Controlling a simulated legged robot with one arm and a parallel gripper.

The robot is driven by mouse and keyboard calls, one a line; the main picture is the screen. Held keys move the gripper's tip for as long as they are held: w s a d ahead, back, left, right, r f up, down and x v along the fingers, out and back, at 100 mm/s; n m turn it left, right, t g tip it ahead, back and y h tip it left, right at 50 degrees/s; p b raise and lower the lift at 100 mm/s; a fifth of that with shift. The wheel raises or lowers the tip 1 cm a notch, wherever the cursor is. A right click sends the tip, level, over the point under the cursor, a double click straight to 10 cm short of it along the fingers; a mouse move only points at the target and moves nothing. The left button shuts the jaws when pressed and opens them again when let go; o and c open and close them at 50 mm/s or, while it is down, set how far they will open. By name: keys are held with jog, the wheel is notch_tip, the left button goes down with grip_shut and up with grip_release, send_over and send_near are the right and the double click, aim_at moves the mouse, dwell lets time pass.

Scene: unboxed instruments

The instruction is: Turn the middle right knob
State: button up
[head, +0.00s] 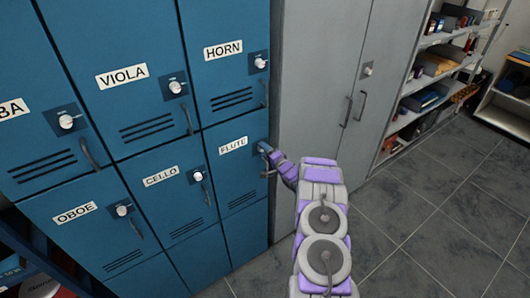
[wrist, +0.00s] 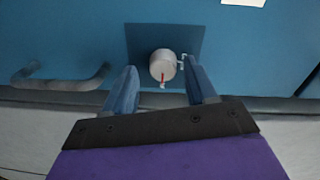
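In the wrist view a round white knob (wrist: 162,65) with a red mark sits on a dark square plate (wrist: 140,40) on a blue locker door. My gripper (wrist: 160,68) is open, with one blue finger on each side of the knob and small gaps between. In the head view my gripper (head: 266,150) is at the right side of the FLUTE locker door (head: 228,165), close to its surface. The FLUTE knob is hidden behind the gripper in the head view.
Other blue lockers labelled HORN (head: 222,48), VIOLA (head: 122,75), CELLO (head: 160,176) and OBOE (head: 76,213) have their own knobs and handles. A door handle (wrist: 60,80) is left of the fingers. A grey cabinet (head: 318,80) stands right. Tiled floor (head: 440,200) is clear.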

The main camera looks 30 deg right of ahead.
jog(key=shift+s+a, duration=0.1)
jog(key=shift+a, duration=0.1)
jog(key=s, duration=1.7)
jog(key=shift+d+r, duration=0.25)
jog(key=shift+d, duration=0.2)
